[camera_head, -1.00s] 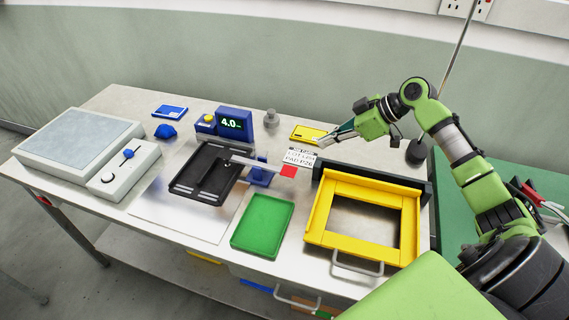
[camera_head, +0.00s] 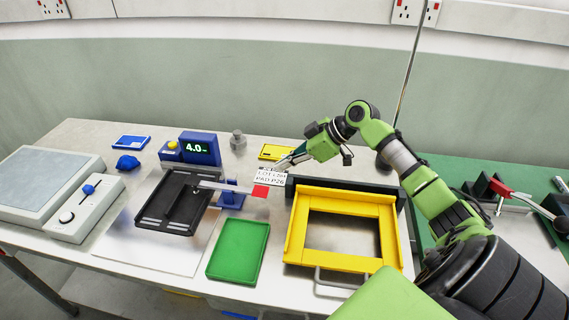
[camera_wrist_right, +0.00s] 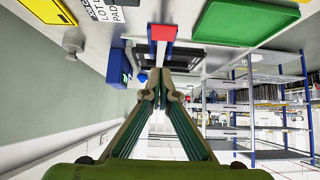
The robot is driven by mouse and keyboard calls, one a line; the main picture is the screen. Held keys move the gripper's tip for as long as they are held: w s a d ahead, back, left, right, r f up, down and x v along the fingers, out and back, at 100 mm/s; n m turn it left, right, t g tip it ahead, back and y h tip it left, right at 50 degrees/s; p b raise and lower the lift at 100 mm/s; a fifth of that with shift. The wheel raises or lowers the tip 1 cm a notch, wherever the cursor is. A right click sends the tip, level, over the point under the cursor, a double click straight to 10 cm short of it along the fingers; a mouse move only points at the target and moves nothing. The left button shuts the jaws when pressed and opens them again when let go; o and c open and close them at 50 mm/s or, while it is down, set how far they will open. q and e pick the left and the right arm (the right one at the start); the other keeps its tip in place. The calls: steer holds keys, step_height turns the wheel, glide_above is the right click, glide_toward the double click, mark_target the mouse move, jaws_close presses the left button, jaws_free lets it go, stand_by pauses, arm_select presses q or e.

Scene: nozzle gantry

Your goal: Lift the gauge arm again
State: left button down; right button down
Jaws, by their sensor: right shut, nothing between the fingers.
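The gauge arm is a thin grey bar (camera_head: 222,186) with a red end tab (camera_head: 260,191). It lies about level across a blue stand (camera_head: 231,196), its far end over a black slotted tray (camera_head: 176,203). The red tab also shows in the right wrist view (camera_wrist_right: 163,32), beyond the fingertips. My right gripper (camera_head: 279,165) is shut and empty, just behind and right of the red tab, above the printed card (camera_head: 270,179). In the right wrist view its fingertips (camera_wrist_right: 161,88) meet and are apart from the tab. My left gripper is not in view.
A blue gauge display (camera_head: 198,149) reads 4.0 behind the black tray. A green tray (camera_head: 238,251) and a yellow frame (camera_head: 341,265) stand in front and right. A yellow card (camera_head: 276,153) and a grey weight (camera_head: 238,141) lie at the back. A grey control box (camera_head: 85,210) is left.

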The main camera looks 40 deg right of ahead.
steer(key=p, duration=0.2)
glide_above(258, 190)
steer(key=s+d, duration=0.2)
step_height(258, 190, down, 5)
steer(key=shift+a+r, duration=0.1)
step_height(258, 190, down, 3)
steer(key=shift+r+p, duration=0.2)
steer(key=shift+p, duration=0.45)
steer(key=shift+f, duration=0.7)
steer(key=f+b, duration=0.2)
steer(key=b, duration=0.1)
steer(key=f+b, duration=0.1)
steer(key=shift+s+d+f+b, duration=0.15)
steer(key=shift+s+d+b, duration=0.05)
steer(key=shift+d+b, duration=0.1)
steer(key=shift+s, duration=0.2)
